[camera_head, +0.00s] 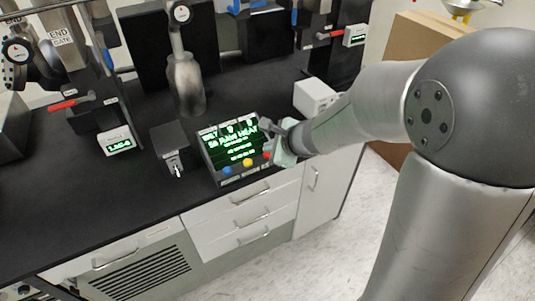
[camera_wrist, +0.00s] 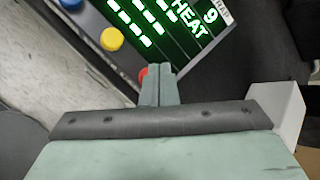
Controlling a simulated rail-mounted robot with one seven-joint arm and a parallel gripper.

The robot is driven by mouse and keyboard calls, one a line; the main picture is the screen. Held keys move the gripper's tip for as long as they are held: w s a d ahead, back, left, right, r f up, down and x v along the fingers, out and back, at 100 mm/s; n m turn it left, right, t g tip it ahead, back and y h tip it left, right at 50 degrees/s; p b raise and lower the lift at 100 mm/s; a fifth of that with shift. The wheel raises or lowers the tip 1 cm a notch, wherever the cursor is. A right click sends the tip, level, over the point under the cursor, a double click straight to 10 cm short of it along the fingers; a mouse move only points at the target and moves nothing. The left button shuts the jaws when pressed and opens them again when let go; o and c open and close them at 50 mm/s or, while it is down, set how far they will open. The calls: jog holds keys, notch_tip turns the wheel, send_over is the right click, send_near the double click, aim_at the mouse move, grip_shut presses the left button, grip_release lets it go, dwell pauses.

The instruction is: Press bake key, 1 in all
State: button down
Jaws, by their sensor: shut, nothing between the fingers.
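The control box (camera_head: 230,145) stands at the bench's front edge, with green text on its dark screen; the word HEAT is readable. Below the screen are a blue key (camera_head: 227,171), a yellow key (camera_head: 247,162) and a red key (camera_head: 267,154). I cannot read which one is labelled bake. In the wrist view the blue key (camera_wrist: 70,3) and yellow key (camera_wrist: 112,39) are clear of my gripper. My gripper (camera_wrist: 160,70) is shut and empty, its tips over the red key (camera_wrist: 143,72), which is mostly hidden. I cannot tell whether they touch.
A small dark box with a silver toggle (camera_head: 176,165) stands left of the control box. A white box (camera_head: 314,96) stands behind my gripper at the right. A small green readout (camera_head: 118,142) is further left. Drawers (camera_head: 240,215) lie below the bench edge.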

jog(key=shift+f+b, duration=0.5)
jog(key=shift+b, duration=0.1)
dwell(0.6)
dwell(0.3)
jog(key=shift+r+p, duration=0.7)
jog(key=shift+r, duration=0.2)
jog(key=shift+r, duration=0.15)
notch_tip(320, 180, up, 5)
jog(key=p, duration=0.4)
dwell(0.4)
